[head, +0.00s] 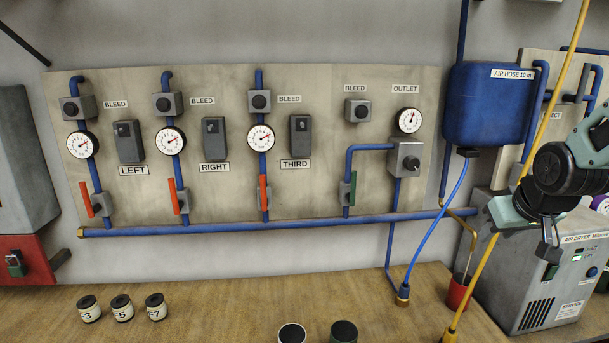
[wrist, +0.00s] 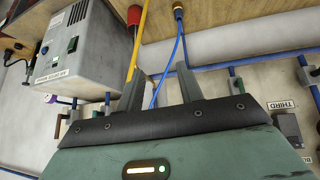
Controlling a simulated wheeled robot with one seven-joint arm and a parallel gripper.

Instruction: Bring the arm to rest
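My arm comes in from the right edge of the head view. My gripper (head: 550,236) hangs in front of the grey air dryer (head: 548,295), its fingers pointing down. In the wrist view the two dark fingers of my gripper (wrist: 160,78) stand apart with nothing held between them. The yellow hose (wrist: 140,38) and the blue hose (wrist: 170,72) show behind the fingers. I cannot tell how near the fingers are to the dryer.
A gauge panel (head: 230,190) with blue pipes fills the wall. A blue tank (head: 490,110) hangs beside it. The yellow hose (head: 515,190) runs close left of my gripper. A red cup (head: 458,292) and several small jars (head: 122,308) stand on the wooden bench (head: 220,300), mostly clear in the middle.

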